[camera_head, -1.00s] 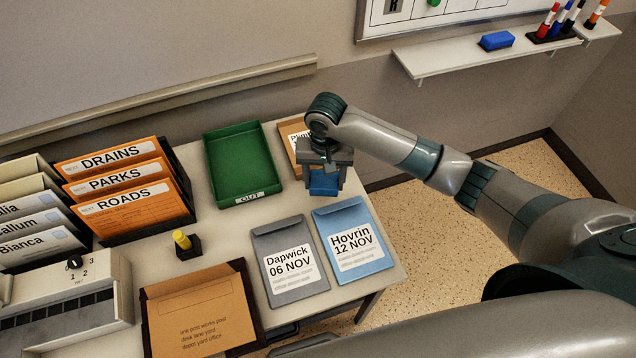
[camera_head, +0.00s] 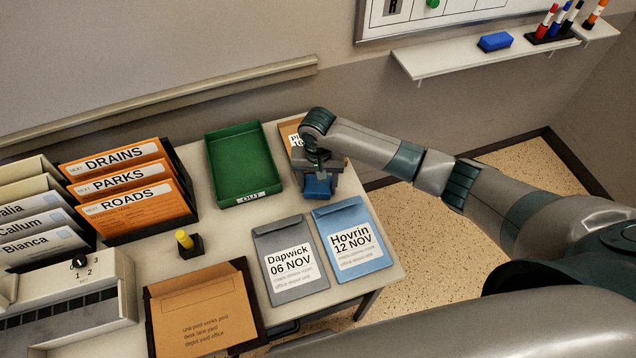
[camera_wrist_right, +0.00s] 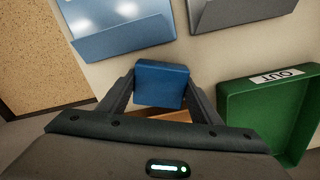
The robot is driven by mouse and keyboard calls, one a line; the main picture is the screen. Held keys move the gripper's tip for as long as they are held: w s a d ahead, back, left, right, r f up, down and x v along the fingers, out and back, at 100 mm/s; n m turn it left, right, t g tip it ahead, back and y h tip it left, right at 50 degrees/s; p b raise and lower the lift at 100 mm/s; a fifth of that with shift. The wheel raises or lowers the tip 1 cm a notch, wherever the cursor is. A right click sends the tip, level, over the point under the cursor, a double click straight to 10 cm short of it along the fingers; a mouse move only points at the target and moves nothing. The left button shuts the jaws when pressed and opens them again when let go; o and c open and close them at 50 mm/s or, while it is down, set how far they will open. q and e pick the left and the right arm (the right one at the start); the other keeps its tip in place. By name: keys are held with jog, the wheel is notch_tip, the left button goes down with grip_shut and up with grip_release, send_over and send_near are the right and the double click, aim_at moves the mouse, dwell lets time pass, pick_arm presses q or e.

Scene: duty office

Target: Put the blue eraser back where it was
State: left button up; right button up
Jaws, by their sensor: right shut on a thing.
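My right gripper (camera_head: 320,178) is shut on a blue block (camera_head: 319,187), held over the back right part of the desk. In the right wrist view the blue block (camera_wrist_right: 161,84) sits between the two fingers (camera_wrist_right: 160,95), its broad face showing. I cannot tell if the block touches the desk or what lies below it. A blue eraser (camera_head: 495,41) lies on the white wall shelf (camera_head: 450,58), left of the upright markers. My left gripper is out of view.
A green OUT tray (camera_head: 240,165) stands left of the gripper. A brown envelope (camera_head: 290,132) lies partly hidden behind it. Grey (camera_head: 290,262) and blue (camera_head: 350,240) envelopes lie in front. Orange folders (camera_head: 130,190) and a yellow-handled stamp (camera_head: 184,240) are further left.

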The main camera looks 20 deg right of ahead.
aim_at(318, 184)
jog(key=shift+f, duration=0.25)
jog(key=o, duration=1)
jog(key=shift+f, duration=0.15)
jog(key=shift+o, duration=0.2)
notch_tip(318, 184, up, 12)
jog(key=b, duration=0.2)
jog(key=shift+r, duration=0.2)
